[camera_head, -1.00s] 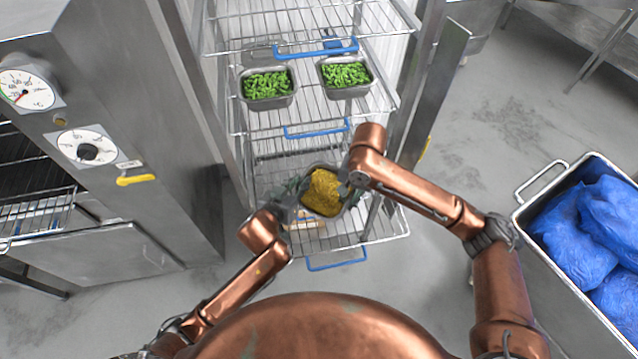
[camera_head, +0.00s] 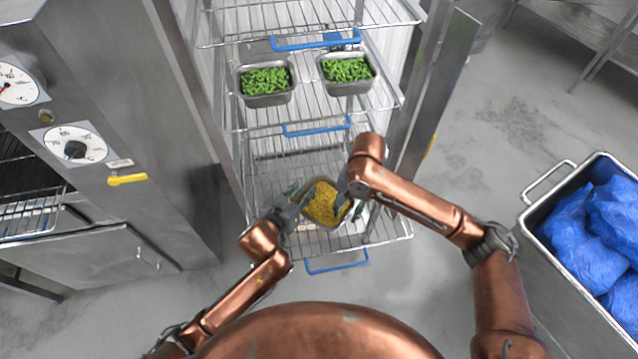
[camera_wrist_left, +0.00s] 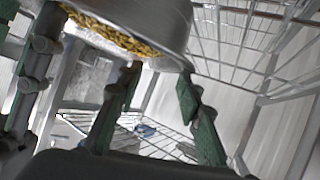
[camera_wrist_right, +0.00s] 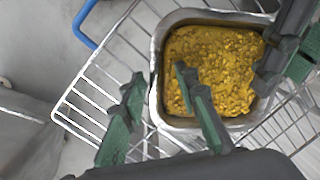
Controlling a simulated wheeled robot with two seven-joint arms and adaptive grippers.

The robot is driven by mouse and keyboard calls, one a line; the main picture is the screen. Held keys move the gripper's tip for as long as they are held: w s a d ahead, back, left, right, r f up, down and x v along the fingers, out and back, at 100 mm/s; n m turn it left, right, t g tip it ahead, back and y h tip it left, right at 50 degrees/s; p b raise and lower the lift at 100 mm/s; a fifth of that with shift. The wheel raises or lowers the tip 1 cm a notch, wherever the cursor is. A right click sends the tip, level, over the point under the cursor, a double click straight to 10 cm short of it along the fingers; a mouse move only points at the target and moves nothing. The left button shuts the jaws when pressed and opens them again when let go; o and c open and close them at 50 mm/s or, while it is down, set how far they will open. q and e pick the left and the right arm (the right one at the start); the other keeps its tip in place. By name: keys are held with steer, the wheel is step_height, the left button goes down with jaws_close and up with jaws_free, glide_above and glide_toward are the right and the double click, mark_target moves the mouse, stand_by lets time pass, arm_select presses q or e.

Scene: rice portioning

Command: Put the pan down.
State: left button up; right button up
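The pan (camera_head: 313,225) is a grey metal tray of yellow grains, at the lowest visible wire shelf (camera_head: 382,232) of the rack. It also shows in the right wrist view (camera_wrist_right: 157,70) and overhead in the left wrist view (camera_wrist_left: 150,25). My left gripper (camera_head: 299,203) is at its left side, with fingers apart and the pan's edge near the tips (camera_wrist_left: 155,85). My right gripper (camera_head: 343,192) is at its right side. Its fingers are apart (camera_wrist_right: 155,95), one outside the pan wall and one over the grains. The contact under the pan is hidden.
Two pans of green vegetables, a left one (camera_head: 267,99) and a right one (camera_head: 346,88), stand on the shelf above. A steel oven (camera_head: 110,130) is at left and the rack's open door (camera_head: 440,90) at right. A bin (camera_head: 560,235) of blue bags is far right.

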arm_select(q)
steer(key=shift+a+f, duration=0.1)
steer(key=shift+a, duration=0.05)
arm_select(e)
steer(key=shift+w+d, duration=0.1)
steer(key=shift+d+r, duration=0.1)
steer(key=shift+r, duration=0.15)
arm_select(q)
steer(key=v, duration=0.7)
steer(key=shift+s, duration=0.15)
arm_select(e)
step_height(320, 180, up, 11)
steer(key=d, duration=0.1)
steer(key=shift+w+r, duration=0.2)
steer(key=shift+w, duration=0.1)
steer(key=shift+d, duration=0.1)
